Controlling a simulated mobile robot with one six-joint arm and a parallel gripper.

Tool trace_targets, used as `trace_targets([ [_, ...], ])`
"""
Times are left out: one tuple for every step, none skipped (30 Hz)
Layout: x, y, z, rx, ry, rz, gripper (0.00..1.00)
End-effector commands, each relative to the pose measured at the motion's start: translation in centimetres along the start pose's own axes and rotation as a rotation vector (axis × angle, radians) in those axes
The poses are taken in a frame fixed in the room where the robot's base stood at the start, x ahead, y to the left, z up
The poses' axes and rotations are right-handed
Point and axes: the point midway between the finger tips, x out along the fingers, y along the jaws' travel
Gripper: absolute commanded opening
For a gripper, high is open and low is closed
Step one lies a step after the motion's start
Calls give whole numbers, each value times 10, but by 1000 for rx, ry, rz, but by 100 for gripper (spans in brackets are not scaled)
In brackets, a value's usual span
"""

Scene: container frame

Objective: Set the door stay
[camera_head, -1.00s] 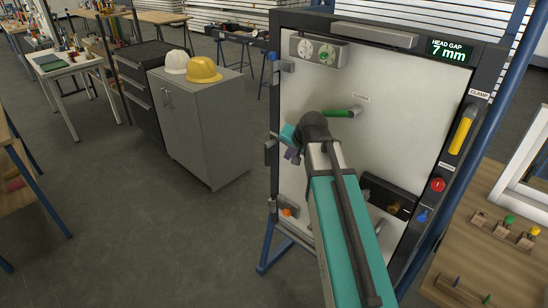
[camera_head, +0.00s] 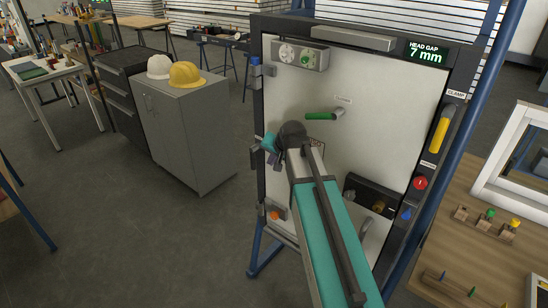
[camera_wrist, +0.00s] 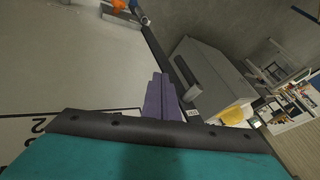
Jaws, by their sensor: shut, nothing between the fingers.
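No part is readably labelled as the stay. A light door panel (camera_head: 375,95) stands upright in a dark frame (camera_head: 258,120). An orange knob (camera_head: 275,215) on a grey bracket sits at the panel's lower left corner; orange also shows at the top of the wrist view (camera_wrist: 121,4). A grey block (camera_head: 254,157) sits on the panel's left edge. My gripper (camera_head: 273,159) is near that edge, above the orange knob and apart from it. Its purple fingers (camera_wrist: 158,92) are shut and empty in the wrist view. My arm hides part of the panel.
A green handle (camera_head: 322,115), dials (camera_head: 300,54), a yellow clamp handle (camera_head: 439,134) and a red button (camera_head: 420,183) are on the panel or frame. A grey cabinet (camera_head: 195,130) with hard hats stands left. Floor between cabinet and panel is clear.

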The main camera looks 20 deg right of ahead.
Motion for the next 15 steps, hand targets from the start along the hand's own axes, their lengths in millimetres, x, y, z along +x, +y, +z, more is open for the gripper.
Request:
trace_targets([
  [6,-1,-1,0,-2,1,0],
  [9,-1,-1,0,-1,1,0],
  [13,-1,-1,0,-1,1,0],
  [16,-1,-1,0,-1,1,0],
  [19,-1,-1,0,-2,1,0],
  [24,-1,-1,0,-1,1,0],
  [27,-1,-1,0,-1,1,0],
  [30,-1,-1,0,-1,1,0],
  [34,-1,-1,0,-1,1,0],
  [37,-1,-1,0,-2,1,0],
  [40,-1,-1,0,-1,1,0],
  [45,-1,-1,0,-1,1,0],
  [48,-1,-1,0,-1,1,0],
  [51,-1,-1,0,-1,1,0],
  [56,-1,-1,0,-2,1,0],
])
